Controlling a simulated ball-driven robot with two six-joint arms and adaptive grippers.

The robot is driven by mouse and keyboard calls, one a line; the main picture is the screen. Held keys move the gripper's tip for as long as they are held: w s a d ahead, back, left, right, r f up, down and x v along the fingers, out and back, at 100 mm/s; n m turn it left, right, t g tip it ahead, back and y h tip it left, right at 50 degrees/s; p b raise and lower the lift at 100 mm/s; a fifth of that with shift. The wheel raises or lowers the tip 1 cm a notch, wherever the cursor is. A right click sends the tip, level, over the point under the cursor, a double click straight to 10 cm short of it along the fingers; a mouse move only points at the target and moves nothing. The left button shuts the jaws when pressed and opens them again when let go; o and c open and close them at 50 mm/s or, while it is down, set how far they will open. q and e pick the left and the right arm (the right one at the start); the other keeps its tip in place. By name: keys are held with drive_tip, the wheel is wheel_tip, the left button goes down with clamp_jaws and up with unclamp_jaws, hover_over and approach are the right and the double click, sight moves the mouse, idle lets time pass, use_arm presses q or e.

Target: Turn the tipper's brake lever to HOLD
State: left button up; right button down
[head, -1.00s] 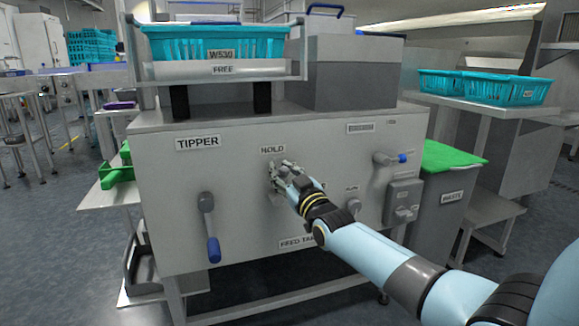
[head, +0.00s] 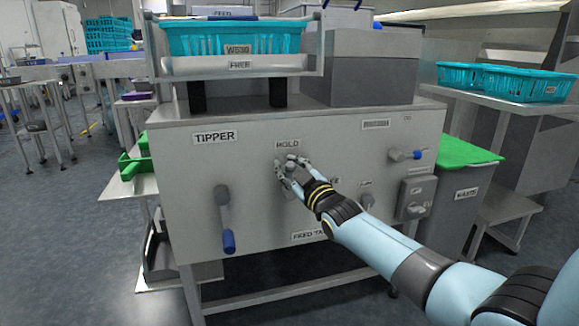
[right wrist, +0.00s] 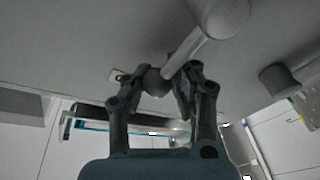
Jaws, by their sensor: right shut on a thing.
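The tipper's front panel (head: 180,185) carries a TIPPER label (head: 214,137) and a HOLD label (head: 288,144). My right gripper (head: 284,170) is at the panel just below HOLD. In the right wrist view, the right gripper (right wrist: 155,78) is shut on the rounded end of the brake lever (right wrist: 190,52). In the head view my fingers hide most of this lever. My left gripper is out of view.
Other blue-ended handles sit on the panel at left (head: 225,218) and right (head: 407,155). A green-topped waste bin (head: 466,153) stands at right.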

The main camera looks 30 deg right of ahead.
drive_tip(key=shift+s+f, duration=0.2)
drive_tip(key=shift+f, duration=0.4)
drive_tip(key=c, duration=1.2)
unclamp_jaws()
drive_tip(key=shift+s+d, duration=0.1)
drive_tip(key=shift+d, duration=0.05)
drive_tip(key=shift+c, duration=0.2)
drive_tip(key=shift+o, duration=1.1)
drive_tip(key=shift+r, duration=0.15)
drive_tip(key=shift+o, duration=0.4)
drive_tip(key=shift+r, duration=0.2)
drive_tip(key=s+f, duration=0.1)
drive_tip(key=s, duration=1)
drive_tip(key=shift+s+a+f, duration=0.2)
drive_tip(key=shift+s+f, duration=0.1)
drive_tip(key=shift+s, duration=0.05)
